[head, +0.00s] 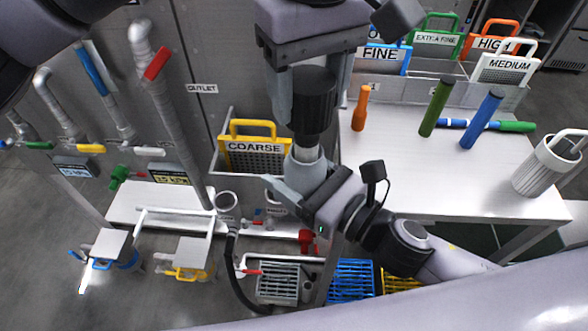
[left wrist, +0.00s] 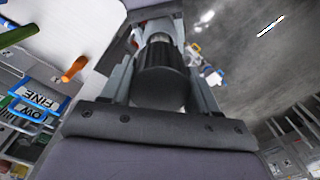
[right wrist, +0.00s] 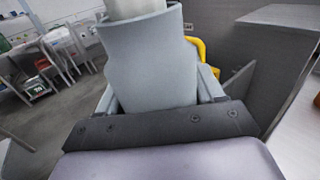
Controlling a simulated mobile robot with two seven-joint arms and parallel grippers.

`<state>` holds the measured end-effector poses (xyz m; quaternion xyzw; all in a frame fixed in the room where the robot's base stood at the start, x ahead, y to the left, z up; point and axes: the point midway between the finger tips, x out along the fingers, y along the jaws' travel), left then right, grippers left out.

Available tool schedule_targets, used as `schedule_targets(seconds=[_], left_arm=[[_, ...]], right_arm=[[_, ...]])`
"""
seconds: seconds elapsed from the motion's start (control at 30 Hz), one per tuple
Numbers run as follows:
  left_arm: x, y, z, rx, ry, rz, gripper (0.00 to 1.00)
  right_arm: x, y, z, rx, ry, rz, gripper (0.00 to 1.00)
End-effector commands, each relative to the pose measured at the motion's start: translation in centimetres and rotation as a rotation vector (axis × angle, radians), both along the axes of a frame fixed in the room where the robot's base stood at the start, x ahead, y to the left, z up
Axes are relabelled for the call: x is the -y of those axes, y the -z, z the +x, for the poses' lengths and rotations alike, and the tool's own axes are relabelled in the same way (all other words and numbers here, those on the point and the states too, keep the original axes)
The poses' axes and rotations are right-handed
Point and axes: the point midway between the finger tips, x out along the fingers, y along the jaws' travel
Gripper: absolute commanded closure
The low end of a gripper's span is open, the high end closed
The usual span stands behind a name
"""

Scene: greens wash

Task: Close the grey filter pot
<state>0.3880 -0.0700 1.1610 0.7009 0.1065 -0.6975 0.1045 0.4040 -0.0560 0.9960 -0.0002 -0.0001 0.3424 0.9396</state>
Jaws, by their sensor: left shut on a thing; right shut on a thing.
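The grey filter pot (head: 303,171) is upright near the middle of the head view and large in the right wrist view (right wrist: 150,65). My right gripper (head: 308,186) is shut on its body from the lower right. A pale cylindrical piece (head: 307,149) stands out of the pot's top. My left gripper (head: 312,118) points down right above and is shut on a black ribbed cap (head: 313,96), which also fills the middle of the left wrist view (left wrist: 163,82). The cap is lined up over the pot. I cannot tell whether cap and pot touch.
A yellow COARSE basket (head: 255,158) stands behind to the left. A white table (head: 420,185) at right holds coloured-handled tools and a white ribbed container (head: 545,167). Labelled baskets, such as FINE (head: 385,57), line the back. Pipes and a hose (head: 233,262) are at left.

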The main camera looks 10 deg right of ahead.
Motion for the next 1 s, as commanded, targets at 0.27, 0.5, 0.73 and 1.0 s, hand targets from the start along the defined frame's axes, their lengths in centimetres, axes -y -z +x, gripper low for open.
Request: schedule_targets(seconds=[0.27,0.5,0.73,1.0], left_arm=[[-0.1,0.7,0.0,0.000,0.001,0.000,0.69],[-0.1,2.8,0.0,-0.001,0.002,0.000,0.69],[-0.1,4.0,0.0,-0.001,0.002,0.000,0.69],[0.0,4.0,0.0,-0.001,0.003,-0.001,0.69]], right_arm=[[0.0,-0.1,0.0,0.002,-0.001,0.001,0.88],[0.0,-0.1,0.0,0.002,0.000,0.001,0.88],[0.0,-0.1,0.0,0.002,-0.001,0.001,0.88],[0.0,-0.1,0.0,0.002,-0.001,0.001,0.88]])
